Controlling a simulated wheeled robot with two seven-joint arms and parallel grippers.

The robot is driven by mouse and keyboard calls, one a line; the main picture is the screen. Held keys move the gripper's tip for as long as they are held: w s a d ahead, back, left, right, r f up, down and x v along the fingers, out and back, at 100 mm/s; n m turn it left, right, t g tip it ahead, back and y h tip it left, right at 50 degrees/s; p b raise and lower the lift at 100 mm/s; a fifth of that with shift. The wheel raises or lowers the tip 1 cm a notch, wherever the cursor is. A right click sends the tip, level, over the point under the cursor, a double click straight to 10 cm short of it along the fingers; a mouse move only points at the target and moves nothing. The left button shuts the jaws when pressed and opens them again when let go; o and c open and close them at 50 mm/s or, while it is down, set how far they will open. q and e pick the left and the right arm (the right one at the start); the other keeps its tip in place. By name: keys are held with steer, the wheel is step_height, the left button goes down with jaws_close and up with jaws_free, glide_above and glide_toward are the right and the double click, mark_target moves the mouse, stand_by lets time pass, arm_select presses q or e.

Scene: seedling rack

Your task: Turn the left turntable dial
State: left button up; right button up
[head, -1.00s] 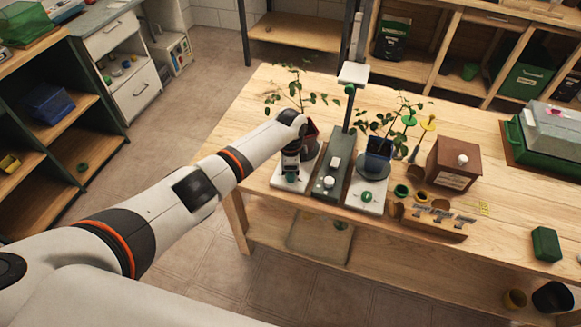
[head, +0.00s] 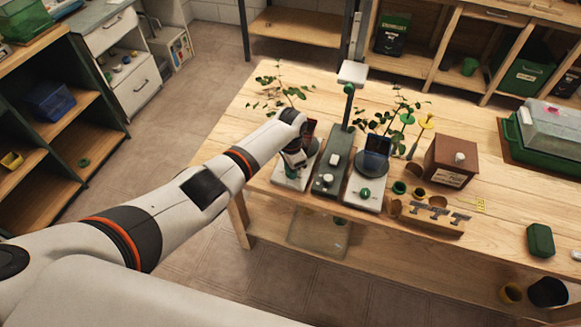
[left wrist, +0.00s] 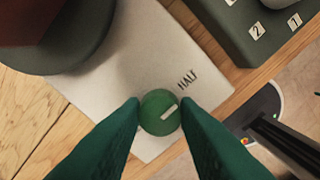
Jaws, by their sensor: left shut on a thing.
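The left turntable has a pale base plate (left wrist: 165,55) and a dark round platter (left wrist: 60,50) carrying a dark red pot (head: 310,128) with a leafy plant (head: 280,92). Its green round dial (left wrist: 159,112) has a white pointer mark, slanting up and right, near the printed word HALF (left wrist: 188,79). My left gripper (head: 291,170) is over the front of this base. In the left wrist view, its two green fingers are shut on the dial's two sides. In the head view, my gripper partly hides the dial. My right gripper is not in view.
A grey-green control box (head: 333,172) with a post stands just right. Beyond it is a second turntable (head: 363,194) with a dark blue pot (head: 377,147) and its own green dial. A brown box (head: 450,160) and small cups are farther right. The front right of the table has bare wood.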

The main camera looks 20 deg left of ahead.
arm_select(q)
steer(key=shift+w+r, duration=0.1)
steer(key=o, duration=1)
steer(key=shift+c, duration=0.2)
step_height(320, 180, up, 12)
steer(key=shift+b, duration=0.45)
